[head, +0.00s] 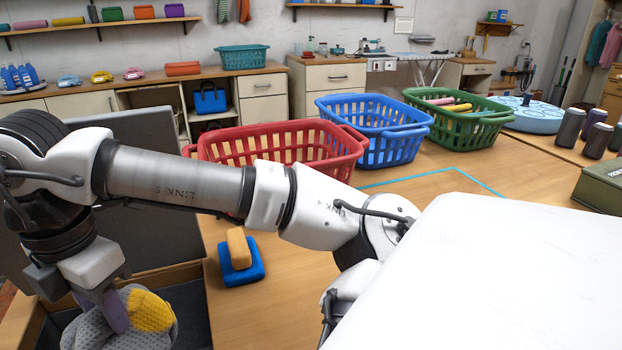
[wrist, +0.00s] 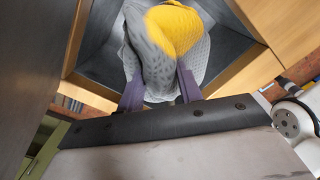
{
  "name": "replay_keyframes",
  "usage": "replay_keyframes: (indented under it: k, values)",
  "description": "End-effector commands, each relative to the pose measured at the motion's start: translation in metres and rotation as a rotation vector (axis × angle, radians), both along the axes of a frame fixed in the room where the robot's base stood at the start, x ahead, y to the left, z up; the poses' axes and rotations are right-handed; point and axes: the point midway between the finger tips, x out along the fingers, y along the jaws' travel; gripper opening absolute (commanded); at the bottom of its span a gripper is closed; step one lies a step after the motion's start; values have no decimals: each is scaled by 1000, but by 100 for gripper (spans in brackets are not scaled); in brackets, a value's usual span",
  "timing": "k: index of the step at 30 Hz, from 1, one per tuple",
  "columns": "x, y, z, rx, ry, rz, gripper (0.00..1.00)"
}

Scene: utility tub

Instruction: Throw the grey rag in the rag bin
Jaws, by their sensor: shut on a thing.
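The grey rag (head: 87,332) is a bunched, textured cloth with a yellow part on it, at the lower left of the head view. It also shows in the wrist view (wrist: 155,65). My gripper (head: 112,312) points down and is shut on the rag; its purple fingers (wrist: 160,84) press it from both sides in the wrist view. A wooden-edged, dark-lined box (head: 185,275) lies below the rag, and the wrist view shows its corner (wrist: 241,76) around the rag. I cannot tell whether this box is the rag bin, or whether the rag touches its floor.
A dark grey upright panel (head: 150,150) stands behind the box. Bare tabletop (head: 290,300) lies beside the box.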

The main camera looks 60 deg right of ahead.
Motion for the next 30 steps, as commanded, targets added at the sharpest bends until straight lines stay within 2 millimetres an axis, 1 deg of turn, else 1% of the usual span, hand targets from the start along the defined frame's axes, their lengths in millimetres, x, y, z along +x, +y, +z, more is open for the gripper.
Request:
replay_keyframes:
  k: [1,4,7,14,15,20,27,30]
  values:
    - [0,0,-11,1,0,1,2]
    - [0,0,-19,1,1,2,2]
    - [0,0,-22,0,0,2,2]
    - [0,0,-21,0,0,1,2]
    - [0,0,-21,0,0,1,39]
    - [0,0,-21,0,0,1,60]
    - [0,0,-21,0,0,1,61]
    - [0,0,-17,0,0,0,61]
